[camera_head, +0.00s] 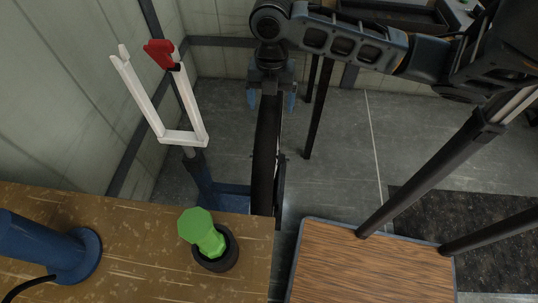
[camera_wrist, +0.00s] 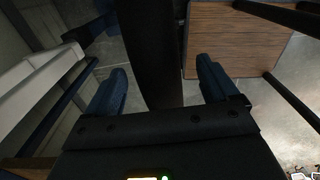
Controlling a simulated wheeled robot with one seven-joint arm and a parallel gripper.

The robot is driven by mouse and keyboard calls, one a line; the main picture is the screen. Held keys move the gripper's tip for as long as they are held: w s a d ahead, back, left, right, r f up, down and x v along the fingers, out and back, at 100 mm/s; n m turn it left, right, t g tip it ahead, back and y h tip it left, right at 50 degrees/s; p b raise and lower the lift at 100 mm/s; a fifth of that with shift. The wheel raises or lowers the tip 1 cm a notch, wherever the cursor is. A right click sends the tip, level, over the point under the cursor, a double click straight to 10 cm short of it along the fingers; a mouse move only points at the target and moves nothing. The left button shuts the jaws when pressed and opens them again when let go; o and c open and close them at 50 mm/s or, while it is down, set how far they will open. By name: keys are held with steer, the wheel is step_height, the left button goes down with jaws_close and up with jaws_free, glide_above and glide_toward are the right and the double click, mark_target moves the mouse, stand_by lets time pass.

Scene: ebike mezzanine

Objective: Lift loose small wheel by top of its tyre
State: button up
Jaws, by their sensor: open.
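The small wheel shows nearly edge-on as a tall dark tyre (camera_head: 266,150) in the head view, upright below my gripper. Its lower part is hidden behind the wooden bench. My gripper (camera_head: 271,101) points down over the top of the tyre, with one blue finger on each side of it. In the wrist view the black tyre (camera_wrist: 150,50) runs between the two spread fingers of my gripper (camera_wrist: 162,85). Gaps show on both sides, so the fingers look apart from the tyre. The gripper is open and holds nothing.
A wooden bench (camera_head: 130,245) in front carries a green-topped object (camera_head: 205,234) in a dark cup and a blue cylinder (camera_head: 45,245). A white U-shaped frame with a red clamp (camera_head: 160,53) stands left of my gripper. A brown-topped table (camera_head: 370,268) is at lower right.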

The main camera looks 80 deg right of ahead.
steer(key=f, duration=0.3)
steer(key=f+p, duration=0.1)
steer(key=f, duration=0.1)
steer(key=shift+w+a, duration=0.1)
steer(key=shift+a, duration=0.2)
steer(key=shift+r, duration=0.1)
steer(key=shift+c, duration=0.3)
jaws_close()
steer(key=shift+r, duration=0.1)
